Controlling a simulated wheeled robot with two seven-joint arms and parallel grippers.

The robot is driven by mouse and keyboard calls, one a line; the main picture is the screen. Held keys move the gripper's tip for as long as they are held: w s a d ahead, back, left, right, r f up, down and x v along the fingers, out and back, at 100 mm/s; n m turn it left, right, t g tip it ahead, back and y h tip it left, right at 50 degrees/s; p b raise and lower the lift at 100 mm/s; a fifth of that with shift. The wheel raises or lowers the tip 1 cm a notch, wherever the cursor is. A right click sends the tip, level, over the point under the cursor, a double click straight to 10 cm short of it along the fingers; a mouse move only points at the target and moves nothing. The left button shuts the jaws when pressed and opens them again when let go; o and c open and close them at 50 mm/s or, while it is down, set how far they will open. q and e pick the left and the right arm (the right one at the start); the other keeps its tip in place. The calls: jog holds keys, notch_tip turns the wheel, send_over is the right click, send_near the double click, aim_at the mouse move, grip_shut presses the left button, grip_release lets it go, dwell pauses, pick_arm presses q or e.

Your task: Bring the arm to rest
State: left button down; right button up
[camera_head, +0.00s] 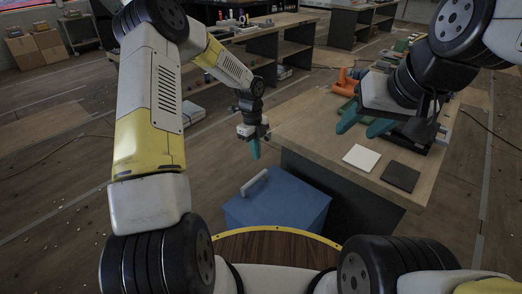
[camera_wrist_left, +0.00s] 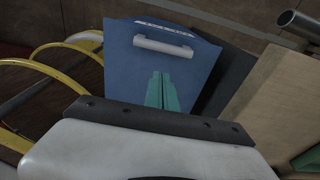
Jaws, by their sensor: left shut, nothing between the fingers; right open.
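My left gripper (camera_head: 255,148) has teal fingers and hangs pointing down, to the left of the workbench and above the floor beyond the blue box. Its fingers are shut and empty. In the left wrist view the two teal fingers (camera_wrist_left: 161,92) lie side by side, in front of the blue box (camera_wrist_left: 205,60) with its pale handle (camera_wrist_left: 163,47). My right gripper (camera_head: 366,123) has teal fingers spread apart and is open over the workbench (camera_head: 310,130). I see nothing held between its fingers.
The blue box (camera_head: 280,213) stands on the floor beside the bench. A white square tile (camera_head: 361,158) and a dark square tile (camera_head: 400,177) lie near the bench's front. Orange items (camera_head: 347,83) lie farther back. Other benches (camera_head: 265,30) stand behind. Floor at left is mostly clear.

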pick_arm(q)
jog(key=s+a+r+n+t, duration=0.15)
jog(key=s+r+n, duration=0.35)
jog(key=r, duration=0.6)
jog(key=s+a+r+n+t, duration=0.1)
jog(key=s+a+r+n, duration=0.3)
jog(key=r, duration=0.7)
jog(key=s+r+n+t, duration=0.1)
jog(key=s+r+n, duration=0.1)
jog(key=s+n, duration=0.3)
jog(key=s+r+n+t+h, duration=0.1)
jog(key=s+r+n+t, duration=0.1)
jog(key=s+n, duration=0.3)
jog(key=s+r+n+t, duration=0.1)
jog(key=s+r+n, duration=0.3)
jog(key=s, duration=0.4)
jog(key=shift+s+r+n, duration=0.25)
jog(key=shift+s+n, duration=0.05)
jog(key=shift+n, duration=0.5)
jog(key=shift+d, duration=0.1)
